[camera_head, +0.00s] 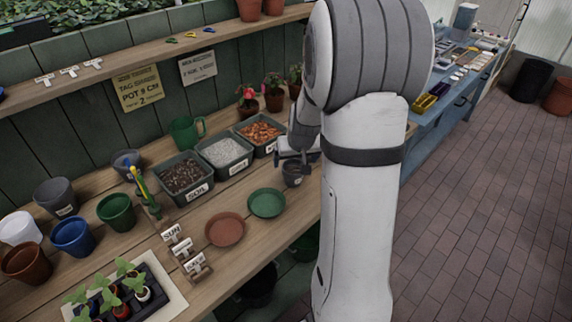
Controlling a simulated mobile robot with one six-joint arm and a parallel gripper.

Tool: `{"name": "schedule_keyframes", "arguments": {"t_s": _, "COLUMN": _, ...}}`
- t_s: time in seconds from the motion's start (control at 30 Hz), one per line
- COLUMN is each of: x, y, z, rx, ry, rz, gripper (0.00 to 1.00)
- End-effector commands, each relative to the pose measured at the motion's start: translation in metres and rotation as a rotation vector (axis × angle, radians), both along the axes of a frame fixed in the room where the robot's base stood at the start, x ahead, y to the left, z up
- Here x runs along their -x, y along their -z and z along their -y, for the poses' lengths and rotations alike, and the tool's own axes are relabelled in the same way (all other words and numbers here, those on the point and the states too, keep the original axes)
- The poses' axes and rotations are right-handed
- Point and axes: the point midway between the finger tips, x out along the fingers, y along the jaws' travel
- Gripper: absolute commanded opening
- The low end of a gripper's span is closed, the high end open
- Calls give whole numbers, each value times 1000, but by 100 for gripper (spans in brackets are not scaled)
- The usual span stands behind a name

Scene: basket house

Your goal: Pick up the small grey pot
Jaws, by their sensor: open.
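A small dark grey pot (292,177) stands upright on the wooden bench, near its front edge and just left of my arm. My gripper (291,158) is open and low over this pot, with its fingers at about the rim. I cannot tell whether the fingers are around the rim or touching it. My arm hides the area to the right of the pot. A larger grey pot (56,197) stands at the far left of the bench, and another grey pot (126,163) stands behind the green pot.
Bins of soil (186,178), white grit (225,155) and orange pieces (260,134) stand behind. A green saucer (266,203) and a terracotta saucer (225,229) lie left of the gripper. A seedling tray (125,300) is at front left. Brick floor lies right.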

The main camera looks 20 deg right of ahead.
Motion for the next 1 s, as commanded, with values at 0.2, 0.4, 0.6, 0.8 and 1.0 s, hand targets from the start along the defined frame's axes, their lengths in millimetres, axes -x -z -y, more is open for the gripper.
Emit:
{"name": "schedule_keyframes", "arguments": {"t_s": 0.2, "x": -9, "y": 19, "z": 6, "rx": 2, "ry": 6, "rz": 1, "gripper": 91}}
{"name": "schedule_keyframes", "arguments": {"t_s": 0.4, "x": -16, "y": 34, "z": 7, "rx": 1, "ry": 6, "rz": 1, "gripper": 91}}
{"name": "schedule_keyframes", "arguments": {"t_s": 0.6, "x": -25, "y": 59, "z": 7, "rx": 2, "ry": 6, "rz": 0, "gripper": 91}}
{"name": "schedule_keyframes", "arguments": {"t_s": 0.8, "x": -32, "y": 74, "z": 9, "rx": 1, "ry": 8, "rz": 3, "gripper": 91}}
{"name": "schedule_keyframes", "arguments": {"t_s": 1.0, "x": -32, "y": 74, "z": 9, "rx": 2, "ry": 7, "rz": 4, "gripper": 91}}
